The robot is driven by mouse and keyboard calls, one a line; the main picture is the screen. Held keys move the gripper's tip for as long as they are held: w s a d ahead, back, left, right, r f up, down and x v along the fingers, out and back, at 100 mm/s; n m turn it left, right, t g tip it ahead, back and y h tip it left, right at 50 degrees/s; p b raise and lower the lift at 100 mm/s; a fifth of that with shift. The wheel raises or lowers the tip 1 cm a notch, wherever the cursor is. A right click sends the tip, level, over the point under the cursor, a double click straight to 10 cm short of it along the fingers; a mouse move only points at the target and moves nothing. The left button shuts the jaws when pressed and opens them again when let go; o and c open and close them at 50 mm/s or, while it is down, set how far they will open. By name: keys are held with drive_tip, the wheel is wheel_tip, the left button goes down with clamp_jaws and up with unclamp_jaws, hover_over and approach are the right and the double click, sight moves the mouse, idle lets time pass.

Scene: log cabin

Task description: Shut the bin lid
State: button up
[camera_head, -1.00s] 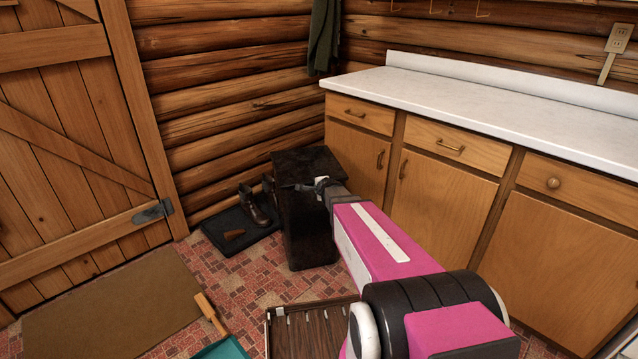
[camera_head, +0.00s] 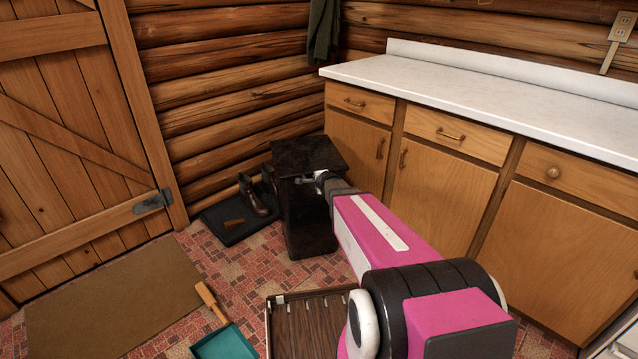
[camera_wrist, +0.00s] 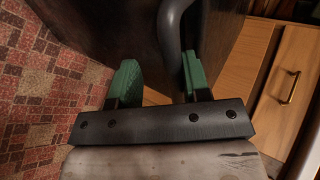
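The bin (camera_head: 308,222) is a dark, tall box standing in the corner by the cabinets. Its dark lid (camera_head: 305,153) lies across the top and looks about level; I cannot tell whether a gap is left under it. My gripper (camera_head: 306,180) is at the bin's upper front edge. In the wrist view, my green-padded fingers (camera_wrist: 160,80) are apart with nothing clamped between them. A dark bin surface (camera_wrist: 110,25) is ahead, and a grey curved bar (camera_wrist: 170,35) reaches between the fingers, nearer the right one.
Wooden cabinets (camera_head: 440,190) under a white counter (camera_head: 480,85) stand close on the right. Boots on a black tray (camera_head: 238,222) sit left of the bin. A doormat (camera_head: 110,305), a teal dustpan (camera_head: 228,345) and a brown slatted tray (camera_head: 310,325) lie on the floor in front.

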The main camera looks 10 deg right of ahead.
drive_tip(key=shift+s+r, duration=0.15)
drive_tip(key=shift+s, duration=0.05)
idle(0.3)
drive_tip(key=v, duration=1)
drive_tip(key=shift+s+r, duration=0.2)
drive_tip(key=shift+d, duration=0.1)
drive_tip(key=s+f+n+g, duration=0.2)
drive_tip(key=s+n+g, duration=0.3)
drive_tip(key=s+n, duration=0.3)
drive_tip(key=s+a+f+n+g+h, duration=0.1)
drive_tip(key=s+f+n+g, duration=0.2)
drive_tip(key=s+n+g, duration=0.3)
drive_tip(key=s+n, duration=0.3)
drive_tip(key=s, duration=0.3)
drive_tip(key=shift+s+a, duration=0.2)
drive_tip(key=shift+a, duration=0.1)
